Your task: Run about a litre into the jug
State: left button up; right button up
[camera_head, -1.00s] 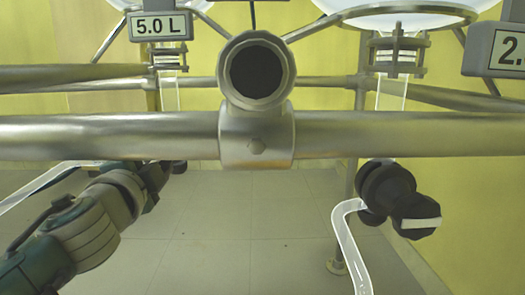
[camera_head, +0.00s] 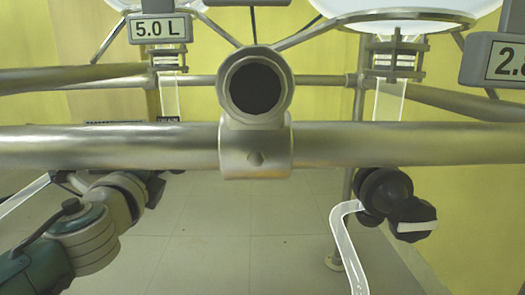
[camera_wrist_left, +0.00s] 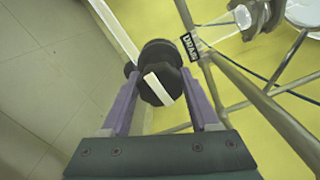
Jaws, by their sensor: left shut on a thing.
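In the left wrist view, the purple fingers of my left gripper (camera_wrist_left: 160,78) are shut on a black drain valve knob (camera_wrist_left: 168,73) with a slanted white stripe. A "DRAIN" tag (camera_wrist_left: 190,46) is beside it. In the head view, my left arm reaches under the front rail, which hides the gripper and this knob. The left reactor's display (camera_head: 160,29) reads 5.0 L. A similar black valve (camera_head: 385,190) with a white stripe and a clear bent spout (camera_head: 347,245) hangs under the right reactor (camera_head: 405,15). No jug shows. My right gripper is out of view.
A thick metal rail (camera_head: 400,144) crosses the whole head view, with a clamp and open tube end (camera_head: 256,88) in the middle. Thinner frame bars run behind it. The right display (camera_head: 502,62) is cut off. The tiled floor (camera_head: 250,235) below is clear.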

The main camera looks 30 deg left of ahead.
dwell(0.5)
pick_arm(q)
jog(key=o, duration=1.4)
jog(key=shift+s+d, duration=0.1)
jog(key=p+v, duration=0.1)
jog(key=v, duration=0.8)
jog(key=shift+s+d, duration=0.15)
jog(key=shift+s, duration=0.2)
